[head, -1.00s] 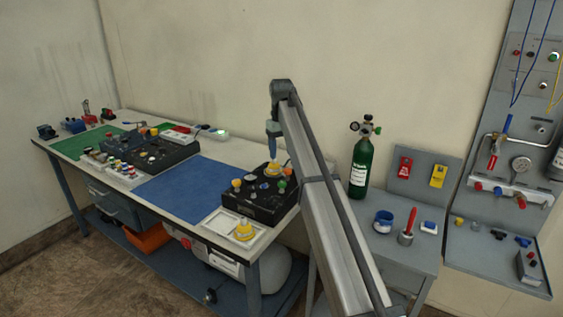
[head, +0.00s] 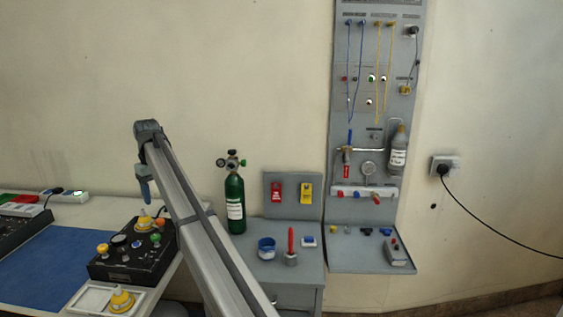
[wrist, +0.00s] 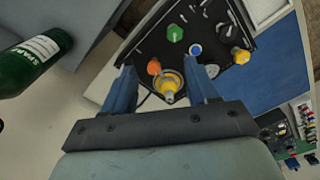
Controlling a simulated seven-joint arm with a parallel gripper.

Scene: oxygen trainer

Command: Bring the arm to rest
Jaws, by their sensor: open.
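My gripper (head: 146,195) hangs fingers-down above the black control box (head: 115,266), at the back of the bench top. In the wrist view my gripper (wrist: 163,72) has its two blue fingers spread wide, with nothing held. A yellow-based knob (wrist: 168,86) shows between and beyond the fingers. In the head view this yellow knob (head: 143,223) sits on the box just under the fingertips. Whether the fingers stand clear of it on every side cannot be told. My arm slants from the lower middle up to the left.
A green cylinder (head: 235,205) stands right of my arm, by a grey cabinet with a blue-rimmed cup (head: 266,248) and a red-handled tool (head: 291,245). A grey wall panel (head: 375,110) rises further right. A blue mat (head: 45,268) and white tray (head: 88,300) lie left.

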